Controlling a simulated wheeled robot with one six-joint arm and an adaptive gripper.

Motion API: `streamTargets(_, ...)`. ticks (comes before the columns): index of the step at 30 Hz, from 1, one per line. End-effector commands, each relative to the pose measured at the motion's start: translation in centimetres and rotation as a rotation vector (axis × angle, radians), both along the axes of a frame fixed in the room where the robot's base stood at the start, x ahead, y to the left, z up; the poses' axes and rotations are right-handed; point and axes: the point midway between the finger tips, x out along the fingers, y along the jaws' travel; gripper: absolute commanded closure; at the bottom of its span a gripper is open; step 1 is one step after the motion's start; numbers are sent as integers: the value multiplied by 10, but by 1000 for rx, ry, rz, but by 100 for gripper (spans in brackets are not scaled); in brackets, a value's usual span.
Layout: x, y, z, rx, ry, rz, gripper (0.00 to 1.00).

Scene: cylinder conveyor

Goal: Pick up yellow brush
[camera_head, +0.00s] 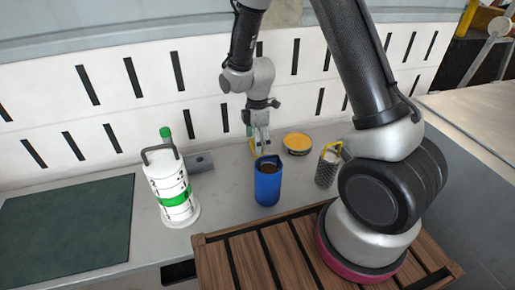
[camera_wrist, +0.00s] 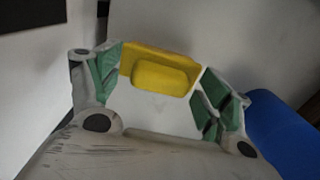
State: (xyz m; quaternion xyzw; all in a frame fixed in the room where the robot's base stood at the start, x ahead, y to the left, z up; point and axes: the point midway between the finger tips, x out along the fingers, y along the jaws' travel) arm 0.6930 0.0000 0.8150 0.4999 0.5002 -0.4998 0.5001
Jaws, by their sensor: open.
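The yellow brush (camera_wrist: 162,77) shows in the wrist view as a yellow block between the fingers of my gripper (camera_wrist: 160,66). The green finger pads stand on its left and right, and the fingers are open. I cannot tell whether either pad touches it. In the head view my gripper (camera_head: 261,145) points down at the counter, just behind the blue container. Small yellow patches show at its fingertips there; the brush is mostly hidden by the fingers and the container.
The blue container (camera_head: 268,188) stands close in front of my gripper and shows at right in the wrist view (camera_wrist: 282,135). A round yellow-topped tin (camera_head: 298,143) and a grater (camera_head: 326,172) are to the right. A white-green canister (camera_head: 173,190) stands left. A slatted wooden surface (camera_head: 245,262) lies in front.

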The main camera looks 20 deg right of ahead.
Motion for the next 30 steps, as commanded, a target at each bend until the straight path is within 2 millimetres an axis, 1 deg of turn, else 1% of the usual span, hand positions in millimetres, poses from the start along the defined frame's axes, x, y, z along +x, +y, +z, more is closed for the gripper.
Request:
streamTargets(3, 0, 0, 0, 0, 0, 0, 21)
streamTargets(4, 0, 0, 0, 0, 0, 0, 23)
streamTargets(8, 0, 0, 1, 0, 0, 0, 47)
streamTargets(9, 0, 0, 1, 0, 0, 0, 54)
streamTargets(11, 0, 0, 1, 0, 0, 0, 65)
streamTargets(12, 0, 0, 1, 0, 0, 0, 72)
streamTargets(14, 0, 0, 1, 0, 0, 0, 73)
streamTargets(15, 0, 0, 1, 0, 0, -1, 77)
streamTargets(20, 0, 0, 2, 0, 0, 0, 77)
streamTargets(22, 0, 0, 6, 1, -2, -1, 77)
streamTargets(26, 1, 0, 27, 2, -5, 0, 77)
streamTargets(30, 1, 0, 58, 2, -6, -1, 77)
